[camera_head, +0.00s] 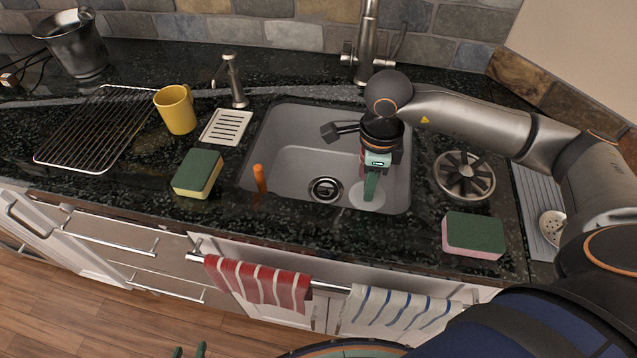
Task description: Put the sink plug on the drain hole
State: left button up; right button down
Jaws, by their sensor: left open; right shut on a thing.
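The sink plug (361,201) is a pale, round disc at the right side of the sink basin. My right gripper (370,186) points down into the basin and is shut on the plug, with its green fingers covering the plug's middle. The drain hole (326,189) is a dark round opening with a metal rim in the basin floor, a little left of the plug. It is uncovered. I cannot tell how high the plug is above the floor. My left gripper (189,351) shows only as green fingertips at the bottom edge, open and away from the sink.
An orange object (260,178) stands at the basin's left. A faucet (367,45) rises behind.

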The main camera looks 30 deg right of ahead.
jog(key=w+f, duration=0.3)
jog(key=w, duration=0.1)
jog(key=w+a+f, duration=0.1)
jog(key=w+f, duration=0.2)
jog(key=w, duration=0.1)
jog(key=w+a+f, duration=0.1)
jog(key=w+f, duration=0.2)
jog(key=w, duration=0.2)
jog(key=shift+f, duration=0.35)
jog(key=shift+w+f, duration=0.25)
jog(key=shift+w+a+f, duration=0.1)
jog(key=shift+w+f, duration=0.05)
jog(key=shift+f, duration=1.5)
jog(key=shift+f, duration=0.25)
jog(key=c, duration=0.7)
grip_release()
jog(key=shift+r, duration=0.1)
jog(key=shift+c, duration=0.2)
jog(key=shift+r, duration=0.1)
notch_tip(320, 180, up, 12)
